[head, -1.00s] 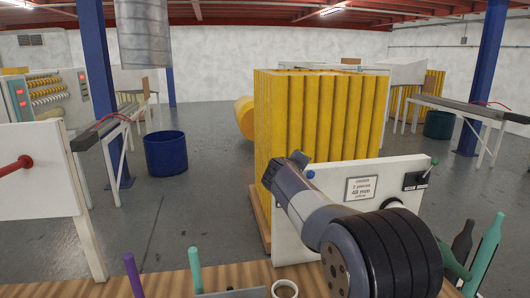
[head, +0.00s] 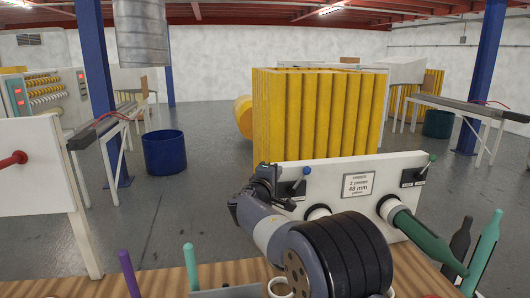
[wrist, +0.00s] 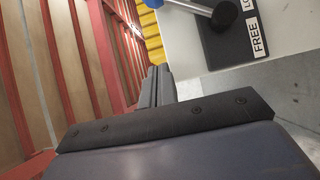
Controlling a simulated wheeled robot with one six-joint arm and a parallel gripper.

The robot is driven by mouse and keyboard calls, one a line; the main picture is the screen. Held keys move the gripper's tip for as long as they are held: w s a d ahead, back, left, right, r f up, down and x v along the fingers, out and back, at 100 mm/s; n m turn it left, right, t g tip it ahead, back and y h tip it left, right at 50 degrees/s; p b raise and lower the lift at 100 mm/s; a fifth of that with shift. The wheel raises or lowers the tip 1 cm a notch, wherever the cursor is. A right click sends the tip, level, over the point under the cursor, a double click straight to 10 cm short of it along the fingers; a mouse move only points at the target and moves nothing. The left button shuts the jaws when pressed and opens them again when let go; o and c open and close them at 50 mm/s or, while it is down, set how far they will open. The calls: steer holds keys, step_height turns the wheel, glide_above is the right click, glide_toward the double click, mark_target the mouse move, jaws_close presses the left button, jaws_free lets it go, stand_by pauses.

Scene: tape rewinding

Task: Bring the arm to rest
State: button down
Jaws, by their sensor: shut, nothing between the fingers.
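My gripper (head: 266,172) is in the head view, just left of the white panel (head: 345,188) of the winding stand, with my arm folded in front of the stand. In the wrist view its dark fingers (wrist: 155,86) are together with nothing between them. The left lever (head: 304,178), with a blue knob, is close to the right of my gripper; its knob also shows in the wrist view (wrist: 224,14), beside a black plate reading FREE. I cannot tell whether gripper and lever touch. A dark green cone (head: 428,236) sits on the right spindle.
A green-knobbed lever (head: 428,166) is at the panel's right. A purple peg (head: 129,274) and a teal peg (head: 190,268) stand on the wooden table (head: 232,271). Two bottle-like cones, dark (head: 459,245) and teal (head: 484,250), stand at right. A yellow stack (head: 318,115) is behind.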

steer(key=shift+s+a+f+n+t+p, duration=0.15)
steer(key=shift+a+f+n+t+p, duration=0.6)
steer(key=shift+n+p, duration=0.35)
steer(key=shift+s+a+f+n+t+p, duration=0.15)
steer(key=shift+a+f+n+t+p, duration=0.55)
steer(key=shift+n+p, duration=0.35)
